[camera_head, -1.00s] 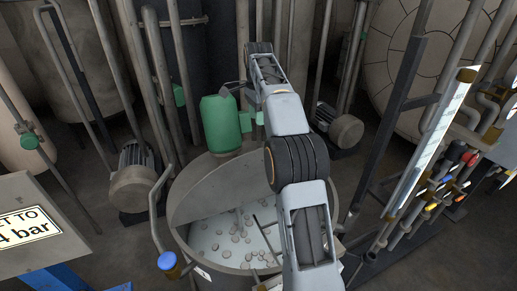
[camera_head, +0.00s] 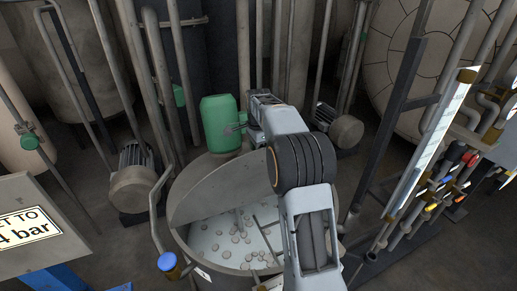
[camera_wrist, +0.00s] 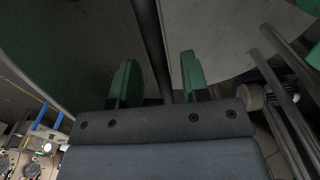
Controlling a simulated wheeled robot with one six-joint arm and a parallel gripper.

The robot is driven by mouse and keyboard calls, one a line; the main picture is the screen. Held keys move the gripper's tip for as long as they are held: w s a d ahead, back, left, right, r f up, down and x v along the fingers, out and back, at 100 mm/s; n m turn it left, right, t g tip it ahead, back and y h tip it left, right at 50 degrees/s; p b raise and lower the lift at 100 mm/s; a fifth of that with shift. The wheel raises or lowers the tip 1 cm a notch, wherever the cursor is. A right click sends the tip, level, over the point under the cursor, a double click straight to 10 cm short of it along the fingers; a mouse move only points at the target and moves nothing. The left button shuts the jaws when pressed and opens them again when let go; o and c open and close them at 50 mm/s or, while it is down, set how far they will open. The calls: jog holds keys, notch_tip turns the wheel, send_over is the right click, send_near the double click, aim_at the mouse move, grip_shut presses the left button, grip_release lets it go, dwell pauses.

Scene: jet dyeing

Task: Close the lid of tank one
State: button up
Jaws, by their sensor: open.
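Tank one appears to be the round grey tank (camera_head: 178,232) at bottom centre of the head view. It is open, showing pale liquid with several round blobs inside. Its grey half-disc lid (camera_head: 215,187) stands raised along the back of the opening. My gripper (camera_head: 233,128) is beyond the lid's upper edge, in front of the green canister in the picture; I cannot tell if it touches either. In the wrist view my gripper (camera_wrist: 158,80) has two green fingertips spread apart and nothing held between them. A dark bar runs behind the gap, and my arm covers the tank's right side.
A green canister (camera_head: 219,122) stands behind the tank. Motors stand left (camera_head: 132,180) and right (camera_head: 346,131). A bent pipe with a blue cap (camera_head: 167,261) rises at the tank's left. Vertical pipes crowd the back; a pipe rack with coloured valves (camera_head: 440,185) is at right.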

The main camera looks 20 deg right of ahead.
grip_shut()
dwell(0.4)
